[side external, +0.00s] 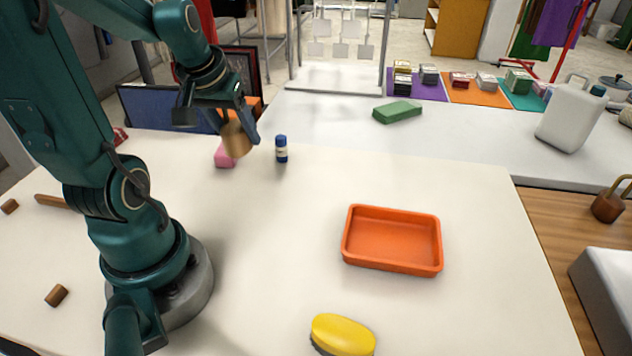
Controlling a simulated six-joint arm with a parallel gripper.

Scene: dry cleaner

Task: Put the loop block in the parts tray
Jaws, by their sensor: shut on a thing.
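My gripper (232,124) is at the upper left of the view, shut on a tan wooden block (237,140). I take this block to be the loop block, though its full shape is partly hidden by the fingers. It appears held above the white table, in front of a pink block (225,157) in the picture. The orange parts tray (393,268) lies on the table right of centre. The tray is empty, and my gripper is well to its left and farther back.
A small blue-and-white bottle (281,150) stands just right of the held block. A yellow brush (342,334) lies at the front edge. A green block (397,112) and a white jug (571,118) are at the back. The table between bottle and tray is clear.

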